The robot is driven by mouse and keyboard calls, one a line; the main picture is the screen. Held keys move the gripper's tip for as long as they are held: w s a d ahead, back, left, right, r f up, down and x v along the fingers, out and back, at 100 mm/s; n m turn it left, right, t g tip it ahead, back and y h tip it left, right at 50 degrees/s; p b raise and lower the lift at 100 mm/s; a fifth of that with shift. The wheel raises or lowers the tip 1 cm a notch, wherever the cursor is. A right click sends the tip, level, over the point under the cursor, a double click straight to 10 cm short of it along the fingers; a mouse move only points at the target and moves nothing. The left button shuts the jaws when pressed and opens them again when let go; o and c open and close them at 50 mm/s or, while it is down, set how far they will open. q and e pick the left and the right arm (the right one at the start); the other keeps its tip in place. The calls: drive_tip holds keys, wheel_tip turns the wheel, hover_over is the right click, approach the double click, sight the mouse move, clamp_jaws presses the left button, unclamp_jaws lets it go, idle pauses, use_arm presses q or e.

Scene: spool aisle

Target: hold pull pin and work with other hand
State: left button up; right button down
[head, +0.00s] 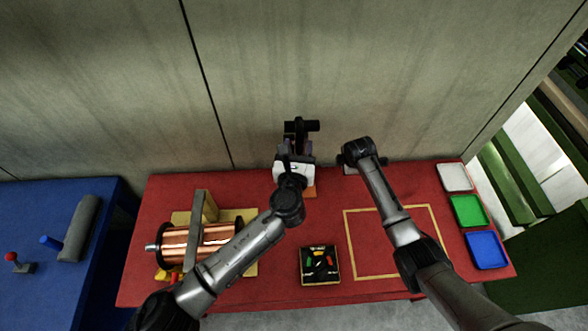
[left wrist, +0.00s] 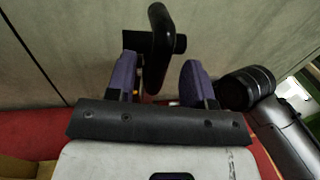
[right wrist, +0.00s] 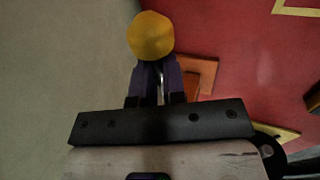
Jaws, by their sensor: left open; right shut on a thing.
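In the right wrist view my right gripper (right wrist: 158,75) is shut on a yellow round knob (right wrist: 151,36), which looks like the head of the pull pin. The pin's shaft is hidden. An orange plate (right wrist: 196,76) lies beside these fingers; a bit of it shows in the head view (head: 309,191). My left gripper (head: 296,148) is open at the back of the red table. In the left wrist view a black lever-like part (left wrist: 161,45) stands beyond and between its spread purple fingers; I see no contact.
A copper spool (head: 190,242) lies at the left of the red table (head: 400,180). A black box (head: 319,265) sits at the front. White (head: 455,177), green (head: 468,210) and blue (head: 486,249) trays line the right. The wall stands close behind. The yellow-outlined area is clear where visible.

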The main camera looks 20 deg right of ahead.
use_arm(q)
drive_tip(key=v, duration=0.8)
drive_tip(key=shift+s, duration=0.25)
use_arm(e)
drive_tip(key=shift+f, duration=0.1)
use_arm(q)
drive_tip(key=shift+a, duration=0.1)
drive_tip(key=shift+r, duration=2.05)
drive_tip(key=shift+s, duration=0.1)
drive_tip(key=s, duration=1.7)
drive_tip(key=shift+s, duration=0.4)
